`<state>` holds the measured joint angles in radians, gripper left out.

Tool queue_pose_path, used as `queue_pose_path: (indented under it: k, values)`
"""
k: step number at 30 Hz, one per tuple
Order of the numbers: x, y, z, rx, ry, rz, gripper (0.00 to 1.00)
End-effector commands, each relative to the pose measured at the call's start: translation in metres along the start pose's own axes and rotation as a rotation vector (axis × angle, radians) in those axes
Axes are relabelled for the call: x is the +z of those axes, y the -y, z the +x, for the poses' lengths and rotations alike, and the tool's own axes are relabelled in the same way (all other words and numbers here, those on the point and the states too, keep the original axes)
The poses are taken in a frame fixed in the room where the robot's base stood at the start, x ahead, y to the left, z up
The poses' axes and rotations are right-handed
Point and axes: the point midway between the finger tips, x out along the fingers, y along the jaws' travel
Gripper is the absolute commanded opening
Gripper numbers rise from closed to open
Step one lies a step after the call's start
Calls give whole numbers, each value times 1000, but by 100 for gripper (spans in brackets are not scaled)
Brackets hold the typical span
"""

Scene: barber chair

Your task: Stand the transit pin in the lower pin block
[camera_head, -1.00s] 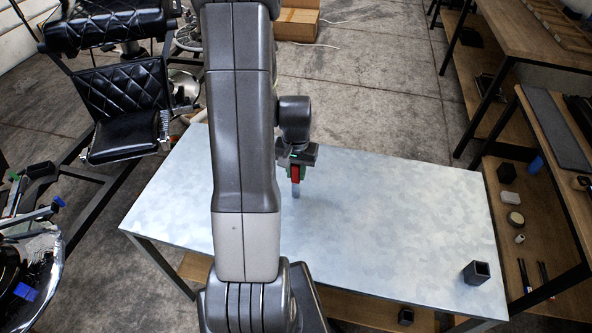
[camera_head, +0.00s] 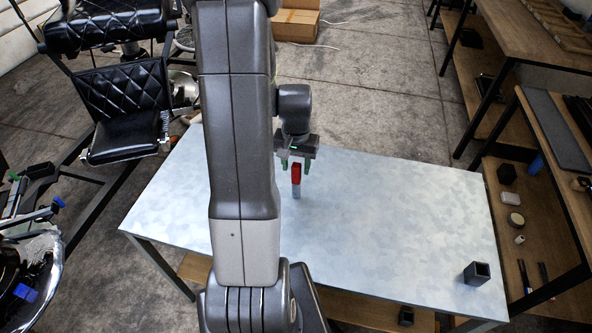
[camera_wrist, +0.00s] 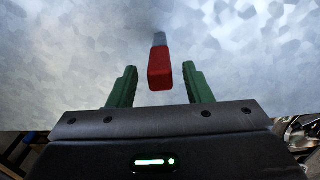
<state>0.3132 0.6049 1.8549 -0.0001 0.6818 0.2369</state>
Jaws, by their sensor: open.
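The transit pin (camera_head: 296,179) has a red upper part and a grey-blue lower part. It stands upright on the pale table, just in front of my gripper (camera_head: 297,166). In the wrist view the pin (camera_wrist: 160,66) lies beyond and between the two green fingers, with a clear gap on both sides. My gripper (camera_wrist: 160,85) is open and empty. A dark square block with an open top (camera_head: 477,272) sits at the table's right front corner. Another small dark block (camera_head: 405,316) shows on the shelf below. I cannot tell for sure which is the lower pin block.
The pale table (camera_head: 390,220) is otherwise clear. My arm hides part of its left half. A wooden shelf unit (camera_head: 535,235) with small items stands at the right. A black barber chair (camera_head: 122,105) stands at the left, close to the table.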

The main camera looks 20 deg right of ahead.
Motion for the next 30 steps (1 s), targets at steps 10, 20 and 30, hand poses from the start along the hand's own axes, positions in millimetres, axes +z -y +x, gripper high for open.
queue_pose_path:
  k: [10, 20, 30]
  values:
    - [-1, 0, -66, -1, -4, 0, 45]
    - [0, 0, -89, 0, -1, 0, 45]
    - [0, 0, -86, 0, 1, 0, 45]
